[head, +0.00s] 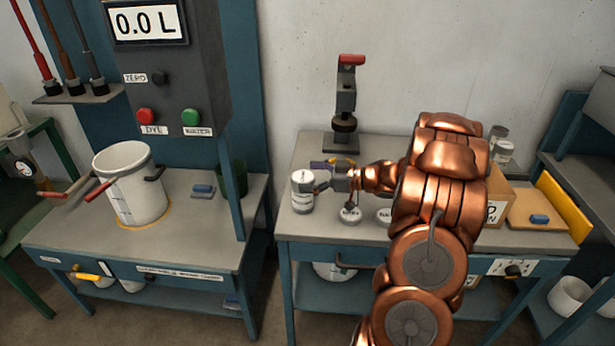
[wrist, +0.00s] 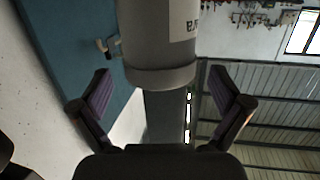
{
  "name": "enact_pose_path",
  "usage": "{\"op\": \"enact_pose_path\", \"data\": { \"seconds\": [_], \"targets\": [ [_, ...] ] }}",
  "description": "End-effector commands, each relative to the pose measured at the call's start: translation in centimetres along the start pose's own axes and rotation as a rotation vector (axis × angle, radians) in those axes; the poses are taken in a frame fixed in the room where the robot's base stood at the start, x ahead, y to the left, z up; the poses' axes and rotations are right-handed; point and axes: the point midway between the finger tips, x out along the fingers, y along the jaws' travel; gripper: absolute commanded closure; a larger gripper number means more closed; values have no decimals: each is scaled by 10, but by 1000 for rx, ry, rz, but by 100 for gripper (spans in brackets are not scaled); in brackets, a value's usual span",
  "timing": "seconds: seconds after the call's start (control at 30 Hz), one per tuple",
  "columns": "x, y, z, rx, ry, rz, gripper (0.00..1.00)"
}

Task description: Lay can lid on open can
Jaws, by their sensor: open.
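A white labelled can (head: 302,192) stands upright at the left end of the right bench. Its top is too small to tell whether it is open. My gripper (head: 322,186) is level with it, close on its right side. In the wrist view the can (wrist: 158,40) lies ahead, between the two spread fingers of my gripper (wrist: 160,88); clear gaps show on both sides. Two small round labelled pieces, perhaps lids, lie on the bench: one (head: 350,214) just right of the can and another (head: 384,215) partly behind my arm.
A grey press with a red handle (head: 346,100) stands behind the can. A dispenser bench with a white bucket (head: 130,185) is at the left, across a gap.

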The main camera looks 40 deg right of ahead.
Motion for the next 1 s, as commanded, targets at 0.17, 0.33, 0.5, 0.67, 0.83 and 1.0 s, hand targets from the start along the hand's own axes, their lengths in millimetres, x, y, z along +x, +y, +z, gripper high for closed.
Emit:
{"op": "enact_pose_path", "data": {
  "seconds": [0.17,0.33,0.5,0.67,0.83,1.0],
  "targets": [
    [-14,1,0,-1,-1,3,0],
    [-39,1,1,-1,-3,5,0],
    [-64,0,0,1,-1,3,0],
    [-88,1,1,0,-2,5,0],
    [-107,1,0,-1,1,2,0],
    [-116,0,0,-1,-1,0,0]
  ]
}}
